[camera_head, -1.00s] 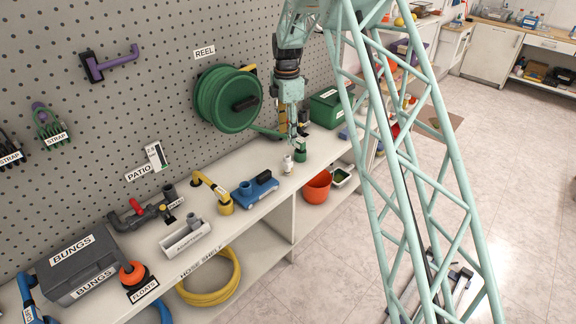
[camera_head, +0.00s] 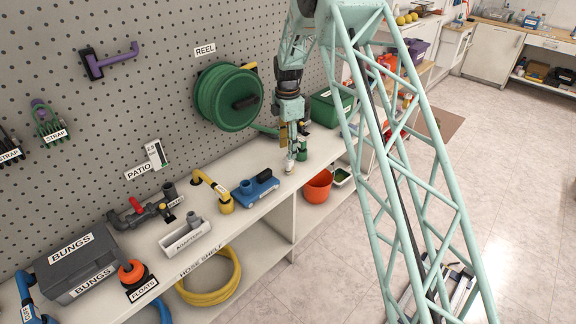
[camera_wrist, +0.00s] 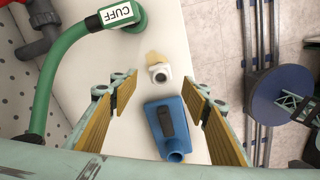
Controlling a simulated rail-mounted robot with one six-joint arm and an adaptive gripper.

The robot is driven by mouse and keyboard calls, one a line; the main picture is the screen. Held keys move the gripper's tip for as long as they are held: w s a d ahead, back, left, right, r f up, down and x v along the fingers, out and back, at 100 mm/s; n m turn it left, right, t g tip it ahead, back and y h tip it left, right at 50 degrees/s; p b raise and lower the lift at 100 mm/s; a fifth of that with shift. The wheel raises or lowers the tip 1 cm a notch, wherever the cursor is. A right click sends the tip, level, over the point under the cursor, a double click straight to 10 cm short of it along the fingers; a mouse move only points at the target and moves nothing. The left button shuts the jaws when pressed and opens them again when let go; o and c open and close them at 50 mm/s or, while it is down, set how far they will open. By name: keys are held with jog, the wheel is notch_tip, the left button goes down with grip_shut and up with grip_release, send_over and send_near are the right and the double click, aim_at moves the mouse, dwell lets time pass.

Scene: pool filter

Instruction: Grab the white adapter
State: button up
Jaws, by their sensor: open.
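The white adapter (camera_head: 289,166) stands on the shelf top beneath my gripper (camera_head: 293,149) in the head view. In the wrist view the adapter (camera_wrist: 160,72) has a white collar with a dark opening and a cream-yellow part beyond it. My gripper (camera_wrist: 162,108) is open, its ochre-padded fingers wide apart and empty. The adapter shows beyond the fingertips, roughly midway between them sideways and above them in the picture. I see no contact between fingers and adapter. In the head view the fingers partly overlap the area just behind the adapter.
A blue tool (camera_head: 255,188) lies on the shelf; it appears below the adapter in the wrist view (camera_wrist: 172,128). A green hose end labelled CUFF (camera_wrist: 122,18) is close by. The green reel (camera_head: 228,98) hangs on the pegboard. An orange bucket (camera_head: 318,186) sits below.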

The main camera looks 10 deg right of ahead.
aim_at(288, 164)
jog(key=shift+f, duration=0.3)
jog(key=shift+f+b, duration=0.5)
jog(key=shift+f, duration=2.1)
jog(key=shift+s, duration=0.1)
jog(key=c, duration=0.8)
